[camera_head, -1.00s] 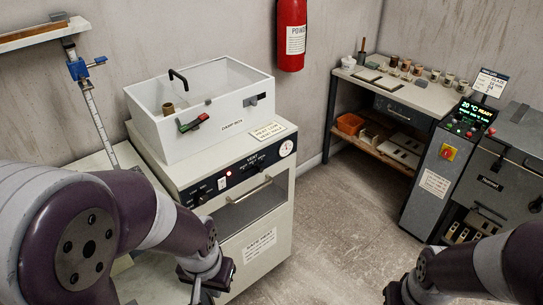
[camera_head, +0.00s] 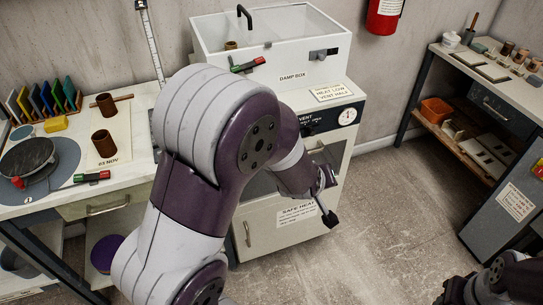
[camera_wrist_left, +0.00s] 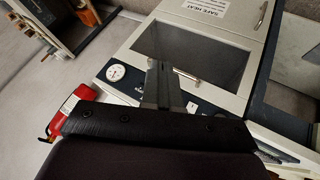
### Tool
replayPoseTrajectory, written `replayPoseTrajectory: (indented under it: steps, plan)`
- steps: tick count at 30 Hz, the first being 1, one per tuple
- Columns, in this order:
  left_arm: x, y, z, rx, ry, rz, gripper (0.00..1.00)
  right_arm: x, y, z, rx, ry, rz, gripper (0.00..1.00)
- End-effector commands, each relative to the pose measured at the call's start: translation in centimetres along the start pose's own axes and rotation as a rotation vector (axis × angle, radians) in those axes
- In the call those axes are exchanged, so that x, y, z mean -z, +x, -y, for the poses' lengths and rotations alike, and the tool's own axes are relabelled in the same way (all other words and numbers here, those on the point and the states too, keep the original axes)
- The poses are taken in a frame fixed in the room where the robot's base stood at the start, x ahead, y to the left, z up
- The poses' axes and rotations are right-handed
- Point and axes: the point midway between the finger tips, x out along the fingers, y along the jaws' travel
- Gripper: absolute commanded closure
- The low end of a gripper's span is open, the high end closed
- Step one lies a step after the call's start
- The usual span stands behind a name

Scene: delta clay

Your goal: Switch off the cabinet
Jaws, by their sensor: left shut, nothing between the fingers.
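The white cabinet (camera_head: 290,235) stands below the damp box, with its dark control panel (camera_head: 318,122) mostly hidden behind my left arm in the head view. Its dial gauge (camera_head: 347,116) shows at the panel's right end; the switch and the red lamp cannot be made out. My left gripper (camera_head: 329,217) is shut and empty, pointing down in front of the cabinet door. In the left wrist view the shut fingers (camera_wrist_left: 161,82) overlap the panel and window edge, between the gauge (camera_wrist_left: 115,72) and the door handle (camera_wrist_left: 187,75).
The damp box (camera_head: 290,60) sits on the cabinet. A worktable (camera_head: 130,182) with a wheel disc and clay cylinders stands left. A red fire extinguisher (camera_head: 384,15) hangs behind. A shelf bench (camera_head: 412,100) and grey kiln unit (camera_head: 505,210) stand right. Floor between is clear.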

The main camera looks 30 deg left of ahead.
Motion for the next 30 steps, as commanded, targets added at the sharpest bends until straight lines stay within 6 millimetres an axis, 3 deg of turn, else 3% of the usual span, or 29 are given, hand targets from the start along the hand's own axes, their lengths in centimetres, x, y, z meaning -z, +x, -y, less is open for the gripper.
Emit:
replayPoseTrajectory:
  steps: [1, 3, 6, 9, 14, 23, 30]
  plan:
    - [-0.3, 6.0, 0.8, -0.056, -0.206, -0.165, 1.0, -0.7, 5.6, 0.0, 0.0, 0.0, 0.002, 0.57]
    - [2.0, 9.3, 1.4, -0.153, -0.508, -0.429, 1.0, -1.1, 8.6, 0.0, 0.0, 0.0, 0.002, 0.57]
    - [3.6, 10.7, 4.1, -0.294, -0.823, -0.769, 1.0, -1.4, 11.8, 0.0, 0.0, 0.0, 0.001, 0.57]
    - [3.7, 9.9, 6.7, -0.417, -0.992, -1.018, 1.0, -1.6, 13.6, 0.0, 0.0, 0.0, 0.001, 0.57]
    - [3.4, 8.3, 8.3, -0.512, -1.073, -1.188, 1.0, -1.7, 14.1, 0.0, 0.0, 0.0, 0.0, 0.57]
    - [3.7, 8.0, 8.3, -0.515, -1.075, -1.196, 1.0, -1.6, 13.8, 0.0, 0.0, 0.0, 0.0, 0.57]
    - [6.7, 9.0, 9.0, -0.513, -1.076, -1.2, 1.0, -1.6, 13.8, 0.0, 0.0, 0.0, 0.0, 0.57]
